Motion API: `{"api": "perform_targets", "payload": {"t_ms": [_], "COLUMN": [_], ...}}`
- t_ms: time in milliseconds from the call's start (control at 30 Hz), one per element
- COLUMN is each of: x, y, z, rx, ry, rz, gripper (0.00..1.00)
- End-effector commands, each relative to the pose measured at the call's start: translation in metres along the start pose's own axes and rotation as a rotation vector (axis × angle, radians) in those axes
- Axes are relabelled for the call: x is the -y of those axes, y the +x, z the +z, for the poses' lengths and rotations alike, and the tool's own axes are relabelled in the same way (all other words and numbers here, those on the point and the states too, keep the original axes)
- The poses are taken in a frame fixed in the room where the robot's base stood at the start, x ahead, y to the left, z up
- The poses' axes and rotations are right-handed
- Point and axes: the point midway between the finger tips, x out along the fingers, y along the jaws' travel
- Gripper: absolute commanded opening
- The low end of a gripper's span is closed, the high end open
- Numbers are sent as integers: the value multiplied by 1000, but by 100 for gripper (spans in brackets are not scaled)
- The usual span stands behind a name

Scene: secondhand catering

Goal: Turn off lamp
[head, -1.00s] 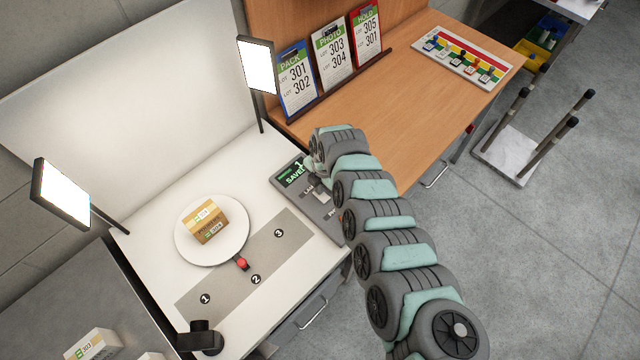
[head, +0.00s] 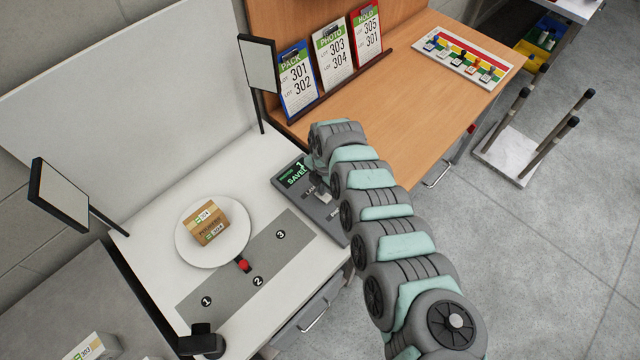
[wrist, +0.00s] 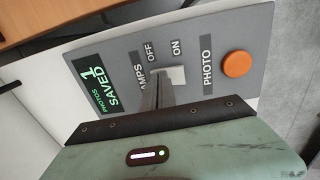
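The grey control panel (wrist: 120,65) has a lamps switch (wrist: 176,75) with a pale face by the OFF and ON labels, and an orange PHOTO button (wrist: 236,64). My gripper (wrist: 158,88) has its narrow fingers together, with nothing seen between them, and their tips are at the OFF side of the switch. I cannot tell if they touch it. In the head view my arm hides part of the panel (head: 291,178).
A round white plate (head: 188,252) holds a brown box (head: 208,222). A grey strip (head: 220,285) numbered 1 to 3 lies in front. Clipboards (head: 333,54) lean on the wooden desk (head: 420,100) behind my arm. The screen reads 1 saved.

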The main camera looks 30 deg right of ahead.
Motion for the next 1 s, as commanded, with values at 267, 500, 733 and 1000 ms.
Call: {"api": "perform_targets", "payload": {"t_ms": [267, 500, 733, 1000], "x": [14, 16, 14, 9], "y": [0, 1, -3, -42], "z": [-1, -1, -1, -4], "rx": [-6, -5, -4, -2], "ry": [3, 3, 2, -8], "rz": [-10, -8, -7, -6], "gripper": [0, 0, 0, 0]}}
